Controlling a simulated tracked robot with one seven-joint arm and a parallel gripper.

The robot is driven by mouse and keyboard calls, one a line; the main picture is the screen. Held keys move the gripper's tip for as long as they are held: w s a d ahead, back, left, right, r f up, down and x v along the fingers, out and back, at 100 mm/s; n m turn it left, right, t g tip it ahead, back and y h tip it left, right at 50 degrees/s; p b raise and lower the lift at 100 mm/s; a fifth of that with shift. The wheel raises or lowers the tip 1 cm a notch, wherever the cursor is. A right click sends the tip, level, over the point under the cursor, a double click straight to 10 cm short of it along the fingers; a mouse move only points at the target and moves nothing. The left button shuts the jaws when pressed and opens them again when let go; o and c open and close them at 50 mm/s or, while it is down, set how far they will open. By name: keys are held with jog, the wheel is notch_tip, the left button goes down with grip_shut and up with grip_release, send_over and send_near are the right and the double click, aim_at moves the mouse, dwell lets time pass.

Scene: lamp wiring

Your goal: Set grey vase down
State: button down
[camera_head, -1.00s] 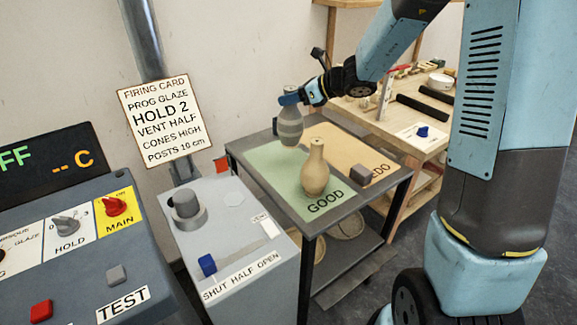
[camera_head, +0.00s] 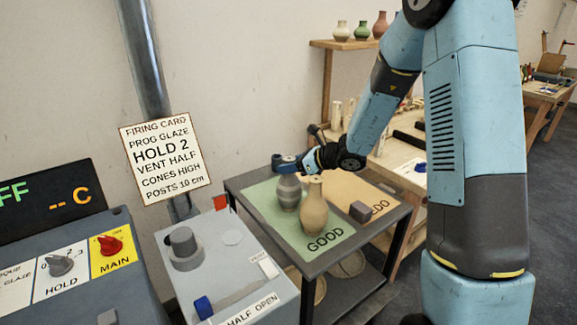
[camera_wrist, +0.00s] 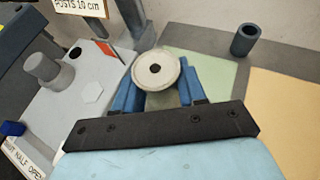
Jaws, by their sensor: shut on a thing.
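The grey vase (camera_head: 288,194) is upright at the green GOOD area (camera_head: 322,243) of the cart top, just left of and behind a tan vase (camera_head: 313,208). My gripper (camera_head: 287,165) is shut on its neck from the right. In the wrist view the vase's round rim and dark mouth (camera_wrist: 156,68) sit between my blue fingers (camera_wrist: 158,88), over the green area. The tan vase partly covers the grey vase's base side in the head view. I cannot tell for sure whether its base touches the surface.
A dark cylinder (camera_wrist: 245,40) stands at the cart's back in the wrist view. A grey vent box (camera_head: 225,262) and firing card (camera_head: 165,162) are to the left.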

jog(key=c, duration=0.6)
grip_release()
